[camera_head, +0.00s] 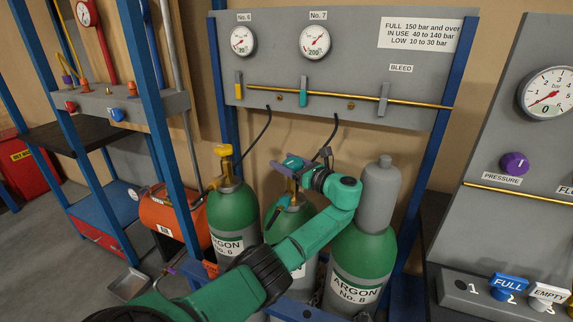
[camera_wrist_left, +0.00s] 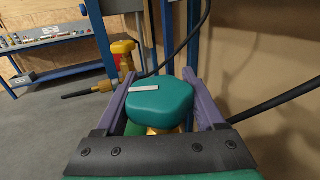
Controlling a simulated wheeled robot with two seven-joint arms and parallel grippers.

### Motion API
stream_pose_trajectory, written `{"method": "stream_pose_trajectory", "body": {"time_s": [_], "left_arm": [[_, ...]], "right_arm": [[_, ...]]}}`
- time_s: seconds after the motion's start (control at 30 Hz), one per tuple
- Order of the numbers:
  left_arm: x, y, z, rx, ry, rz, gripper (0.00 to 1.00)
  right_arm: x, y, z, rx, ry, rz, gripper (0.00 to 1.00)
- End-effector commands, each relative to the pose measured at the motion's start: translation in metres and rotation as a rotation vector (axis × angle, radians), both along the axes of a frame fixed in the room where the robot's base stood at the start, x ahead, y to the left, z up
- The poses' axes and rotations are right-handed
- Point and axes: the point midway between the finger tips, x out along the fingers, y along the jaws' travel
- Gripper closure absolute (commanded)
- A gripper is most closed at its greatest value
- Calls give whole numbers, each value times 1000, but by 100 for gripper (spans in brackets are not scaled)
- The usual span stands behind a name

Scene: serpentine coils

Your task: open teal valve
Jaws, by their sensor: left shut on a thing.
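The teal valve knob (camera_wrist_left: 160,105) fills the middle of the left wrist view. It is a rounded teal cap with a short pale bar on top, above a brass stem. It also shows in the head view (camera_head: 293,162) on top of the middle green cylinder (camera_head: 275,220), partly hidden by my arm. My left gripper (camera_head: 301,169) is at the knob, its purple fingers on either side of it in the wrist view (camera_wrist_left: 160,86), shut on it. My right gripper is not in view.
Argon cylinder No. 6 (camera_head: 232,220) with a yellow valve (camera_head: 223,151) stands left, capped No. 8 (camera_head: 365,255) right. The gauge panel (camera_head: 350,60) behind has yellow, teal and grey levers. Black hoses (camera_head: 325,150) hang close behind the valve. A blue post (camera_head: 418,170) stands right.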

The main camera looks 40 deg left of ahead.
Motion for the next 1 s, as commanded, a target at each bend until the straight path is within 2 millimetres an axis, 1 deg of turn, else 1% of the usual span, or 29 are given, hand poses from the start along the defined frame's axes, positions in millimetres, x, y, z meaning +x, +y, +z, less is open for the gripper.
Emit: {"method": "stream_pose_trajectory", "body": {"time_s": [0.33,0.37,0.4,0.43,0.67,0.73,0.77,1.0], "left_arm": [[0,0,0,-2,-2,3,84],[0,0,-1,-2,-2,3,21],[0,1,-1,-2,-2,3,6],[0,0,-1,-2,-2,3,0],[0,0,-1,-2,-1,2,0],[0,-5,-1,-2,-1,0,0],[0,-9,-2,-2,-1,0,0],[-2,-59,-4,-4,-2,0,0]], "right_arm": [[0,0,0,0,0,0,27],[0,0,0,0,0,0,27],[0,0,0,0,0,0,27],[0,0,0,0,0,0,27],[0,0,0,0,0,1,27],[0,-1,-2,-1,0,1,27],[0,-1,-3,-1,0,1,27],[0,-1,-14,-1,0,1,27]]}}
